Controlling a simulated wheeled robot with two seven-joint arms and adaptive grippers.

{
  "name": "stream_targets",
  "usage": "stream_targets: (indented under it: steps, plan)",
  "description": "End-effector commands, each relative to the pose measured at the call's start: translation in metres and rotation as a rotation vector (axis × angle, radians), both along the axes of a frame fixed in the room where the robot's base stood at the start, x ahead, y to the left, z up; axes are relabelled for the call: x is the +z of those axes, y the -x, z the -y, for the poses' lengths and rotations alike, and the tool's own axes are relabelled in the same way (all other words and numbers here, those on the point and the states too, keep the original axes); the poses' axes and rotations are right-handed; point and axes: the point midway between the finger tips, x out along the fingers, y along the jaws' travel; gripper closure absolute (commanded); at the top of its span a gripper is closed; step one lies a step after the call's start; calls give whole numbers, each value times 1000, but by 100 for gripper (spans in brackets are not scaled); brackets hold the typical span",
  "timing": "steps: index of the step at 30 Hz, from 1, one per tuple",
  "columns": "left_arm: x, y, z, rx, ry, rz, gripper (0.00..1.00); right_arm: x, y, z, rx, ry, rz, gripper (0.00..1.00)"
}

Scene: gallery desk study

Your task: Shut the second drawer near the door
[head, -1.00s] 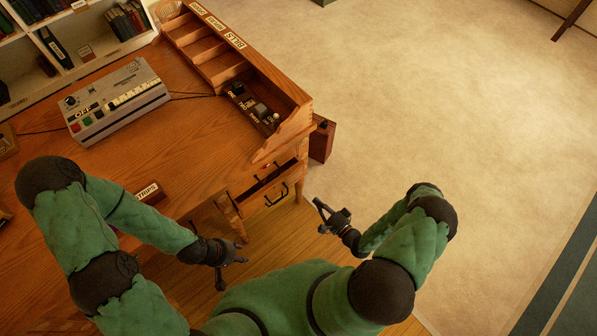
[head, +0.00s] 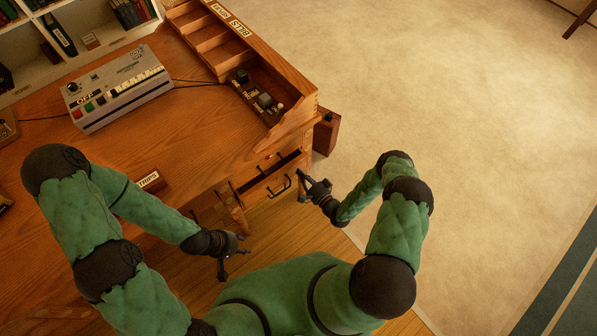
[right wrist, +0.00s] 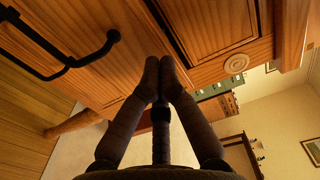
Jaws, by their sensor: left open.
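The drawer (head: 268,188) in the desk's right pedestal stands pulled out, with a dark gap behind its wooden front and a black bar handle (head: 281,185). In the right wrist view its front (right wrist: 105,75) and handle (right wrist: 65,60) fill the upper left. My right gripper (head: 301,186) is at the right end of this drawer front. Its fingertips (right wrist: 160,62) meet with nothing between them, close to the wood; I cannot tell whether they touch it. My left gripper (head: 238,264) is open and empty, in front of the desk, left of and nearer than the drawer.
The desk (head: 150,130) carries a grey control box (head: 118,88), a STRIPS label block (head: 149,181) and a pigeonhole rack (head: 222,48). A brown box (head: 327,132) stands beyond the desk's right side. The pale carpet (head: 440,100) to the right is clear.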

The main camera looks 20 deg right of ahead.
Motion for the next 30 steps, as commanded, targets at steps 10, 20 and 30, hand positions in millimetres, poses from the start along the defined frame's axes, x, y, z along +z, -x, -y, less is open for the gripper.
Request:
stream_targets:
  steps: [10, 20, 30]
  plan:
    - [-5, 0, 0, 0, 0, 0, 59, 0, -19, -7, 0, 0, 0, 100]
    - [-6, 0, 0, 0, 0, 0, 59, 0, -23, -9, 1, 1, 0, 100]
    - [-14, 0, 0, 0, 0, 0, 59, -1, -67, -24, 1, 1, 0, 100]
